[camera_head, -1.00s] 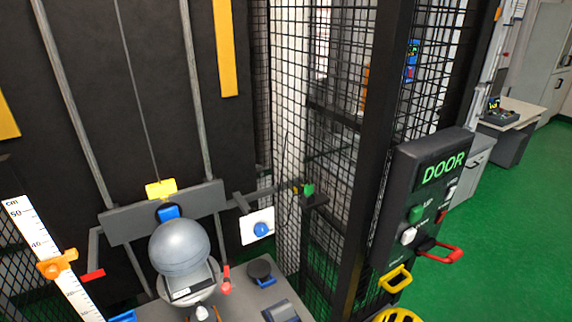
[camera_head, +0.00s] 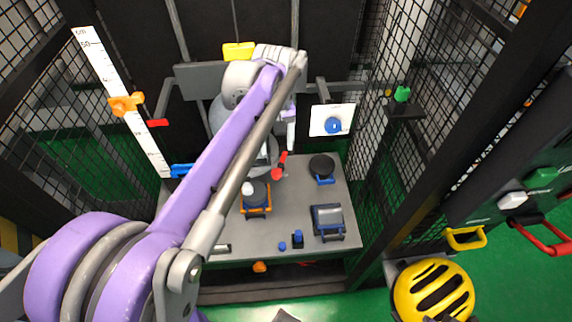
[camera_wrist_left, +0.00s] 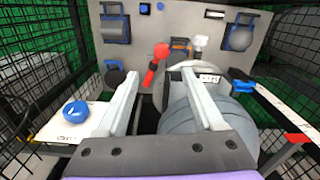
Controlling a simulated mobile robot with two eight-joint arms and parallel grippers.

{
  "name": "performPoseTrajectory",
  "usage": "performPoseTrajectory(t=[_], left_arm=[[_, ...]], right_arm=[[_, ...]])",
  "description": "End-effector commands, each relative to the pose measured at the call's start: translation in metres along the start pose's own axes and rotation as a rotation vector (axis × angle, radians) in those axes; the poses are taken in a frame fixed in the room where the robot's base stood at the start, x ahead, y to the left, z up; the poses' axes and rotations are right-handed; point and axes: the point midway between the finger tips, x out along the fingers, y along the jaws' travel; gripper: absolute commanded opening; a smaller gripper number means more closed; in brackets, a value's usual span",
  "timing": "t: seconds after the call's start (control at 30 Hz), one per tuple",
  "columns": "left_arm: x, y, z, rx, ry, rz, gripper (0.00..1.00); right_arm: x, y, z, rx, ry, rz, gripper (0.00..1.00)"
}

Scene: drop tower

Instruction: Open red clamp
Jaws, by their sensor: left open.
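The red clamp (camera_head: 280,166) has a red lever with a rounded end and stands on the grey table beside the large grey ball (camera_head: 218,118). In the left wrist view, the red clamp (camera_wrist_left: 156,63) lies ahead, between and just beyond my two fingertips. My left gripper (camera_head: 290,138) is above the clamp, at the end of the purple arm, which covers much of the ball. In the wrist view, the left gripper (camera_wrist_left: 162,76) has its two pale fingers wide apart with nothing held. The ball also shows in the wrist view (camera_wrist_left: 180,122), beside the right finger. Contact with the clamp is not visible.
A white plate with a blue knob (camera_head: 333,125) is right of the gripper. A black round piece (camera_head: 321,166) and a grey-blue device (camera_head: 328,221) stand on the table (camera_head: 262,228). A yellow block (camera_head: 238,52) hangs behind. Mesh cage walls flank the area.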

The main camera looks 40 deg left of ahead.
Motion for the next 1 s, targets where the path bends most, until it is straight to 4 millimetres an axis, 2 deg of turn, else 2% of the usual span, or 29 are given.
performPoseTrajectory(t=[0.4,0.53,0.7,1.0], left_arm=[[0.073,0.000,0.000,0.003,0.001,0.000,0.69],[0.091,0.000,0.000,0.004,0.001,0.000,0.69],[0.102,0.000,0.001,0.004,0.002,0.001,0.69],[0.103,0.000,0.001,0.004,0.002,0.001,0.68]], right_arm=[[0.006,0.000,0.005,0.000,-0.003,0.000,0.00],[0.008,0.000,0.006,0.000,-0.003,0.000,0.00],[0.009,0.000,0.006,0.000,-0.004,0.000,0.00],[0.009,0.000,0.006,0.000,-0.004,0.000,0.00]])
